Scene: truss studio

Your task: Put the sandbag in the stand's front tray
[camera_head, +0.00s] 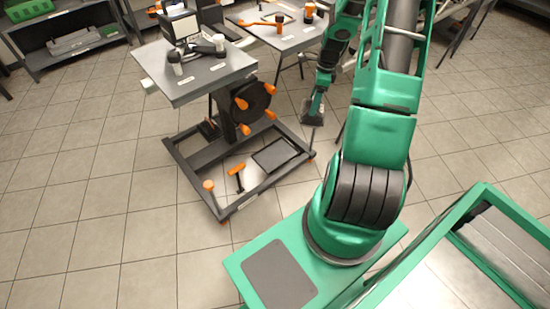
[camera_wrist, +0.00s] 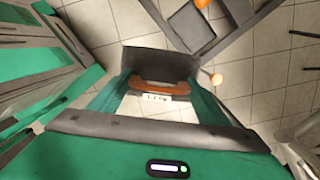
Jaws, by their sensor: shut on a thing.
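The sandbag is dark grey, with a brown handle and a white label. In the wrist view the sandbag (camera_wrist: 158,62) hangs beyond my fingers, its handle between them. In the head view the sandbag (camera_head: 312,112) is a small dark shape below the gripper. My gripper (camera_wrist: 163,90) is shut on it; the gripper also shows in the head view (camera_head: 317,96). The stand (camera_head: 205,75) has a grey top and a dark wheeled base frame. A dark flat tray (camera_head: 275,154) lies in the base; it also shows in the wrist view (camera_wrist: 190,25). The sandbag is apart from the tray, to its upper right in the head view.
An orange T-handle (camera_head: 237,172) and an orange knob (camera_head: 208,185) stand by the base frame. Orange-handled knobs (camera_head: 254,97) stick out from the stand's column. A second table (camera_head: 278,27) stands behind, a shelf (camera_head: 70,38) at upper left. Tiled floor is clear at left.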

